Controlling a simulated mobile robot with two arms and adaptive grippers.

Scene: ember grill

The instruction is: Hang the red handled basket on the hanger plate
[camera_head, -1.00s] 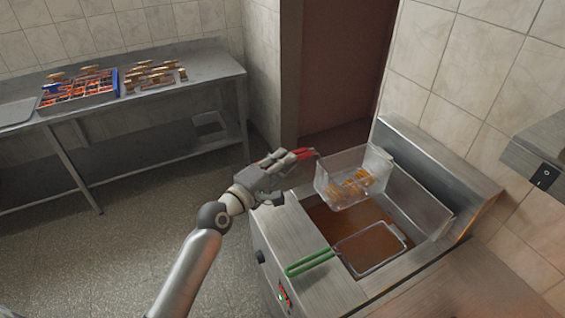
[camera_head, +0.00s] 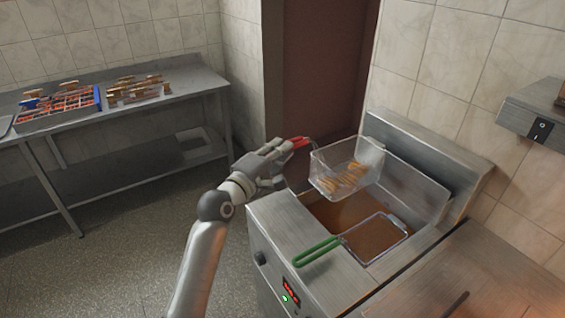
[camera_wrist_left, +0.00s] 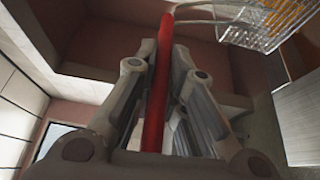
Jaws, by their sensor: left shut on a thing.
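The red handled basket (camera_head: 345,166) is a wire mesh basket with several golden fried pieces (camera_head: 346,180) in it. It hangs in the air above the fryer's oil, near the back. My left gripper (camera_head: 284,154) is shut on its red handle (camera_head: 299,142), left of the basket. In the left wrist view the red handle (camera_wrist_left: 158,95) runs between the fingers, and the mesh (camera_wrist_left: 262,22) shows at top right. The hanger plate looks to be the upright metal back (camera_head: 425,150) of the fryer, behind the basket; its hooks cannot be made out. My right gripper is not in view.
A second basket with a green handle (camera_head: 317,251) sits in the oil (camera_head: 372,238) in front of the raised one. A metal table (camera_head: 190,92) with skewers and a tray stands at the back left. A wall box with a switch (camera_head: 541,129) is at the right.

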